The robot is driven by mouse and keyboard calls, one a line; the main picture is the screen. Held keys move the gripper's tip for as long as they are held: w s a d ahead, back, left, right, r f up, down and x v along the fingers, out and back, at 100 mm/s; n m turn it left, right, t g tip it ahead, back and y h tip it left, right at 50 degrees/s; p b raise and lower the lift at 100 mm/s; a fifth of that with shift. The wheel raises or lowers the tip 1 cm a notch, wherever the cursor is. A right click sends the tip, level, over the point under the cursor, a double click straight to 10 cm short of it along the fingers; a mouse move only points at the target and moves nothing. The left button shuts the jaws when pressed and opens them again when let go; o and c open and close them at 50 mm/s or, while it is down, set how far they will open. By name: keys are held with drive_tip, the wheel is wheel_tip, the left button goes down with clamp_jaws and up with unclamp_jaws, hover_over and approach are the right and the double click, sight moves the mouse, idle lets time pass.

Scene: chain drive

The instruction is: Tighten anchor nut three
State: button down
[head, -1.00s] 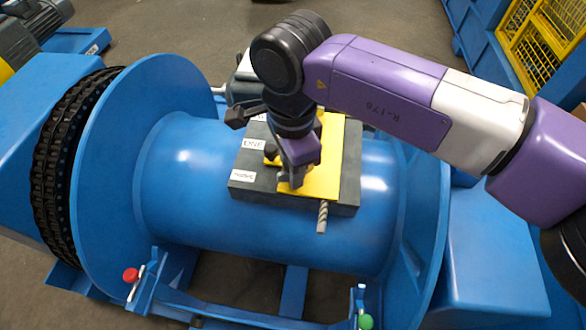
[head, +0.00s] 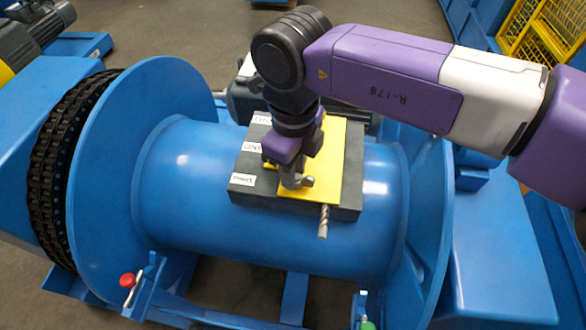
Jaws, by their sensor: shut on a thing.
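My gripper (head: 292,178) points down over the dark block with a yellow plate (head: 323,182) on top of the blue drum. It is shut on a small grey metal piece, seemingly a nut (head: 293,182), at the plate's near left part. The fingers hide most of that piece, so its seat on the plate is hard to see. White labels stand along the block's left edge; the nearest label (head: 243,180) lies left of my gripper. A rope end (head: 324,220) sticks out from the block's near side.
The blue drum (head: 200,205) has a large flange (head: 110,190) with a black chain (head: 58,170) at the left. A red knob (head: 127,280) and a green knob (head: 367,325) sit on the front frame. A yellow mesh cage (head: 540,45) stands at the upper right.

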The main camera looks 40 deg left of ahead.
drive_tip(key=m, duration=0.4)
drive_tip(key=shift+w+r+m, duration=0.15)
drive_tip(key=shift+w+m, duration=0.1)
drive_tip(key=shift+m, duration=0.15)
drive_tip(key=m, duration=0.3)
drive_tip(key=shift+m+b, duration=0.3)
drive_tip(key=m, duration=0.3)
drive_tip(key=shift+w+d+m, duration=0.1)
drive_tip(key=shift+w+m, duration=0.05)
drive_tip(key=shift+m, duration=0.15)
drive_tip(key=m+b, duration=0.1)
drive_tip(key=m, duration=0.3)
drive_tip(key=shift+d+m, duration=0.1)
drive_tip(key=shift+m, duration=0.2)
drive_tip(key=m+b, duration=0.1)
drive_tip(key=m, duration=0.3)
drive_tip(key=shift+d, duration=0.1)
drive_tip(key=m+b, duration=0.1)
drive_tip(key=m, duration=0.3)
drive_tip(key=shift+d, duration=0.1)
drive_tip(key=m+b, duration=0.1)
drive_tip(key=m, duration=0.3)
drive_tip(key=shift+d+b, duration=0.1)
drive_tip(key=shift+b, duration=0.25)
drive_tip(key=shift+m+b, duration=0.55)
drive_tip(key=shift+m, duration=1.05)
